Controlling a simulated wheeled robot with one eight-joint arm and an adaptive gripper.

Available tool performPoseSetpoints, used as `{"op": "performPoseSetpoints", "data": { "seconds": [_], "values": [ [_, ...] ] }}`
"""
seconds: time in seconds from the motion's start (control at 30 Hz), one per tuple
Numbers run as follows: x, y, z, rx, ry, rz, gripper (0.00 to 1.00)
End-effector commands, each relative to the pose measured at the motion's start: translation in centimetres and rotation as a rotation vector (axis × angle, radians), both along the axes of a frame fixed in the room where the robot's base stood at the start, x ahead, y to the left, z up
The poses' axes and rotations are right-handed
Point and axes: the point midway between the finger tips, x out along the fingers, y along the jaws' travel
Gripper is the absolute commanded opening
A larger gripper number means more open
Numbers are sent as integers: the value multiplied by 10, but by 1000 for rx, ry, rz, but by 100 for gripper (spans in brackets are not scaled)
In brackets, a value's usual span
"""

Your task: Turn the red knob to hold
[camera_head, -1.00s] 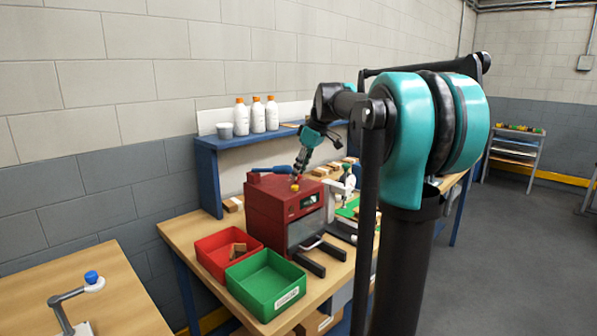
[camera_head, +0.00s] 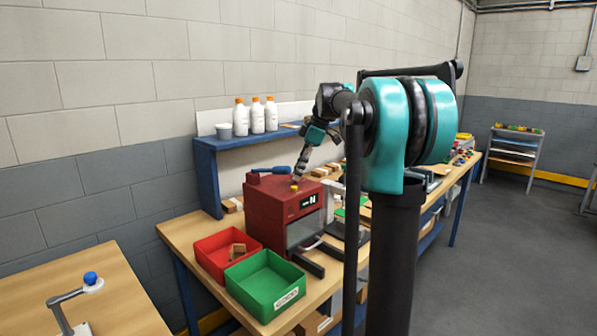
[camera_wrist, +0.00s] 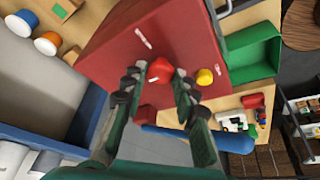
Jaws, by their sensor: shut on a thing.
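The red machine (camera_head: 268,212) stands on the wooden bench, with a dark display (camera_head: 307,201) on its front. In the wrist view, its red top (camera_wrist: 112,40) carries the red knob (camera_wrist: 161,70), which has a short white mark. A yellow button (camera_wrist: 204,77) sits right of the knob, and it also shows in the head view (camera_head: 295,187). My gripper (camera_wrist: 159,80) is shut on the red knob, one finger on each side. In the head view, my gripper (camera_head: 298,178) reaches down to the machine's top, and the knob cannot be made out there. White marks show on the top around the knob.
A blue handle (camera_head: 274,169) lies along the machine's rear top. Red (camera_head: 207,245) and green (camera_head: 246,295) bins stand in front. White bottles (camera_head: 257,118) stand on the blue shelf (camera_head: 206,160) behind.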

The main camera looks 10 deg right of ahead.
Motion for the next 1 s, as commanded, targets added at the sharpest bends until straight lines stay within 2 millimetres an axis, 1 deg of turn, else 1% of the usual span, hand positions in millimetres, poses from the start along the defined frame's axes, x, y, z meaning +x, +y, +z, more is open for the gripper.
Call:
{"op": "performPoseSetpoints", "data": {
  "seconds": [0.27, 0.3, 0.47, 0.8, 0.87, 1.0],
  "values": [
    [0, 0, 0, -1, 0, 1, 0],
    [0, 0, 0, -1, 0, 1, 30],
    [0, 0, 0, -1, 0, 0, 49],
    [0, -1, 2, 0, 0, 0, 49],
    [0, -3, 7, 0, 0, 0, 49],
    [-1, -11, 25, 0, -1, 0, 49]
  ]
}}
